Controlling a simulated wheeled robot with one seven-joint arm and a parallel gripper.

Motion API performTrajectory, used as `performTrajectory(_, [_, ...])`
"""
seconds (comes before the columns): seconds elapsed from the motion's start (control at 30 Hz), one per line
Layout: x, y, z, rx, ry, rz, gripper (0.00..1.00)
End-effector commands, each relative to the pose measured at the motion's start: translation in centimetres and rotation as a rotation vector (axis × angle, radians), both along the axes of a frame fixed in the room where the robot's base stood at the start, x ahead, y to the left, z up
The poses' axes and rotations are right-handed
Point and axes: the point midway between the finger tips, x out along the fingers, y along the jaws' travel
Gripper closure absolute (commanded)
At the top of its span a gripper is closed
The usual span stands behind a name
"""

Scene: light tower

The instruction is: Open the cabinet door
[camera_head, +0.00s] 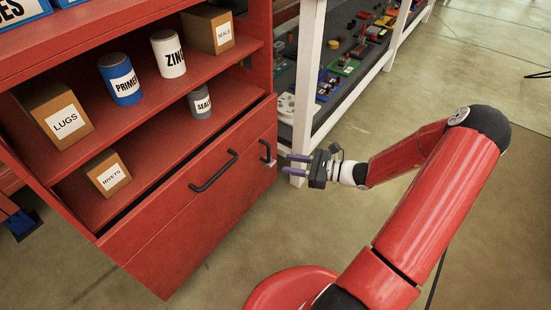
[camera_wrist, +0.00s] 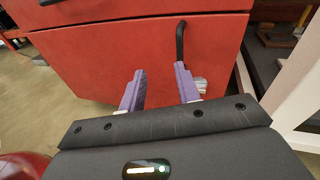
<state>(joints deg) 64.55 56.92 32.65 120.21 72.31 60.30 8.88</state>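The red cabinet (camera_head: 150,232) stands at the left in the head view, with open shelves above a closed lower front. The front carries a long black bar handle (camera_head: 213,170) and a smaller dark handle (camera_head: 267,151) near its right edge. In the wrist view the red door panel (camera_wrist: 90,62) fills the upper middle, and its black upright handle (camera_wrist: 180,42) is near the right side. My gripper (camera_head: 286,167) is just right of the smaller handle. Its purple fingers (camera_wrist: 160,82) are open and empty. The right finger overlaps the handle's lower end; contact cannot be told.
A white-framed rack (camera_head: 308,80) with small colourful parts stands right of the cabinet, close behind my gripper. Boxes and cans, such as the LUGS box (camera_head: 62,122) and blue can (camera_head: 122,80), sit on the shelves. The floor (camera_head: 510,220) at right is clear.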

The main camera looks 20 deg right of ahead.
Motion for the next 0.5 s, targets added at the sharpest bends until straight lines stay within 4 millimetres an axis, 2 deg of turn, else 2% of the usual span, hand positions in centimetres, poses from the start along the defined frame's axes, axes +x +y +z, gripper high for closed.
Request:
performTrajectory(0.1, [0.8, -1.6, -1.2, 0.102, 0.016, -0.093, 0.67])
performTrajectory(0.2, [1.2, -2.1, -1.5, 0.136, 0.022, -0.124, 0.67])
performTrajectory(0.37, [2.2, -0.9, -1.5, 0.141, 0.022, -0.126, 0.67])
performTrajectory(0.5, [3.7, 0.9, -1.6, 0.139, 0.022, -0.124, 0.67])
